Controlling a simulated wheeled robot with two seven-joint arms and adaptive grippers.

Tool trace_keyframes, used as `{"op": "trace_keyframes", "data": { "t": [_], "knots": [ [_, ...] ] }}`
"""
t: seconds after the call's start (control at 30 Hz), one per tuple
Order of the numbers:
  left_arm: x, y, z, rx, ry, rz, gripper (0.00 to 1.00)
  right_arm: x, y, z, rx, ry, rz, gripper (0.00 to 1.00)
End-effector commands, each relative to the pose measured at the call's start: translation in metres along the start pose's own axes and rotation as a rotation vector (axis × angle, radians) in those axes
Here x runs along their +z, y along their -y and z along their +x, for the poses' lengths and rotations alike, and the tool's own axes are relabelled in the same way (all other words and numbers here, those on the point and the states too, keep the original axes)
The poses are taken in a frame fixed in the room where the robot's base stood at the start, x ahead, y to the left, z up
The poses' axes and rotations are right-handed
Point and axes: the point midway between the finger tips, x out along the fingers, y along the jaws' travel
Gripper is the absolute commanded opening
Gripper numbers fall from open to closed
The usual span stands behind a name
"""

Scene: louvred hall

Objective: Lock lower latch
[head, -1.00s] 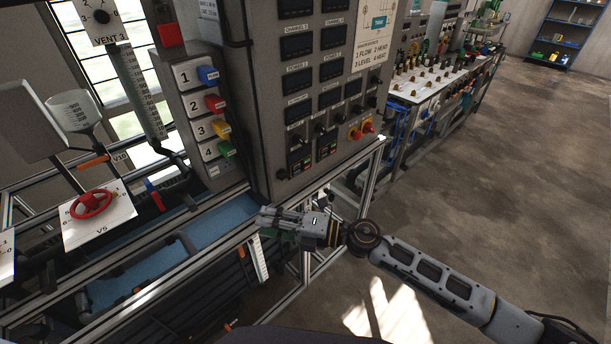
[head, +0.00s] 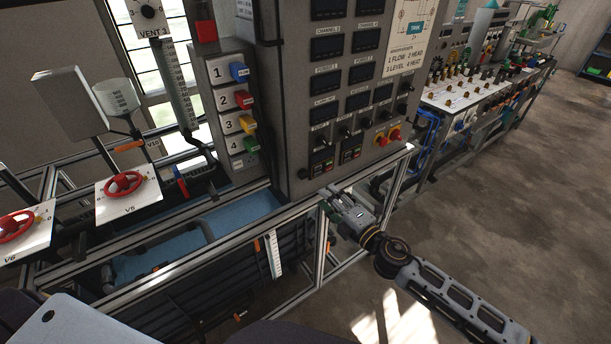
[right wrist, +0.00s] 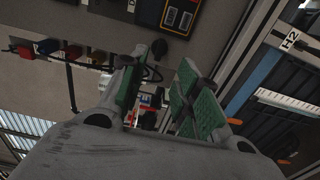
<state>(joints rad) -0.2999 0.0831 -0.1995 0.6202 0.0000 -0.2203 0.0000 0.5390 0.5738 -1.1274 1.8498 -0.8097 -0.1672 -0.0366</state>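The tall grey control cabinet (head: 285,100) stands at centre in the head view. A small black knob (head: 304,173) sits at its lower left front corner; it may be the lower latch, but I cannot tell its lock state. In the right wrist view a dark round knob (right wrist: 158,50) shows just past the fingertips. My right gripper (head: 328,197) is just below the cabinet's lower edge, near the frame rail. In the right wrist view its green-padded fingers (right wrist: 160,68) are apart with nothing held between them. My left gripper is not in view.
An aluminium frame rail (head: 370,180) runs below the cabinet, close to my right gripper. Numbered coloured plugs (head: 240,122) and red valve wheels (head: 122,182) are to the left. A bench with fittings (head: 465,92) stands at right. The floor (head: 520,190) at right is clear.

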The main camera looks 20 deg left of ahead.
Motion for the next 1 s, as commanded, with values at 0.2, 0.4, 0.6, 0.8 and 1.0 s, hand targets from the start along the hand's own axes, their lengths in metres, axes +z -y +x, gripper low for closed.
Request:
{"op": "trace_keyframes", "data": {
  "t": [0.2,0.4,0.6,0.8,1.0],
  "knots": [
    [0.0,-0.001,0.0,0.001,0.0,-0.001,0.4,0.0,0.0,0.001,0.0,-0.001,0.0,0.32],
    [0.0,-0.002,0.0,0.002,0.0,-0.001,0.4,0.0,0.0,0.006,0.001,-0.001,0.001,0.32],
    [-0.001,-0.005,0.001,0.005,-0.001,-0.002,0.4,-0.001,0.0,0.019,0.001,-0.002,0.0,0.32],
    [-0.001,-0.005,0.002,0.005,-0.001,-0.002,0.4,0.0,0.0,0.036,0.001,-0.002,-0.001,0.32],
    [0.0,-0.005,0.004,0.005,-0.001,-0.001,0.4,-0.001,0.0,0.053,0.001,-0.003,0.001,0.32]
  ]
}}
